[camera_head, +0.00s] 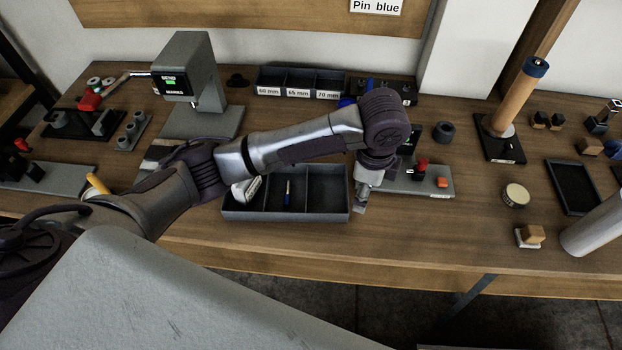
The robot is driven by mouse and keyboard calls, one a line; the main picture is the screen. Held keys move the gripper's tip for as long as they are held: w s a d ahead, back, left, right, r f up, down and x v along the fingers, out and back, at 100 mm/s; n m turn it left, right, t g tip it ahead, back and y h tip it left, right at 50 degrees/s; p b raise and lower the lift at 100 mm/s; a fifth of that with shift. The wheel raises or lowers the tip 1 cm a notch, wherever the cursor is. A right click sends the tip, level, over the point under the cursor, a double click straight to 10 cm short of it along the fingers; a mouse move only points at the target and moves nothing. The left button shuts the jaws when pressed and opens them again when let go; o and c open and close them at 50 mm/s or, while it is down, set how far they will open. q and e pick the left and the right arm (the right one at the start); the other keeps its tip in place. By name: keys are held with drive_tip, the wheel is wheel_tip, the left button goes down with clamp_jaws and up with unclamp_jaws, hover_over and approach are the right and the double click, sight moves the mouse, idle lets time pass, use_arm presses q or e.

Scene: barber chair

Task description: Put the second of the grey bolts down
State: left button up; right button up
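My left arm reaches across the table from the left, and its gripper (361,203) points down just beyond the right end of a dark divided tray (290,213). The fingers are small and seen from the side, so I cannot tell whether they are open or shut, or whether they hold anything. I cannot make out a grey bolt with certainty. The tray's left compartment holds a pale object (248,189), partly under my arm.
A grey fixture plate (432,182) with a red knob and orange button lies close right of my gripper. Behind my arm are a labelled three-part bin (298,93) and a grey machine (190,75). A wooden post (518,95) and empty black tray (573,187) stand right.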

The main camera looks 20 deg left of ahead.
use_arm(q)
drive_tip(key=p, duration=0.2)
hover_over(326, 196)
wheel_tip(326, 196, down, 6)
drive_tip(key=shift+f, duration=0.1)
wheel_tip(326, 196, down, 3)
drive_tip(key=shift+f, duration=0.45)
drive_tip(key=o, duration=1.1)
drive_tip(key=shift+f, duration=0.1)
drive_tip(key=shift+o, duration=0.2)
wheel_tip(326, 196, up, 12)
drive_tip(key=shift+s+b, duration=0.3)
drive_tip(key=shift+s, duration=0.1)
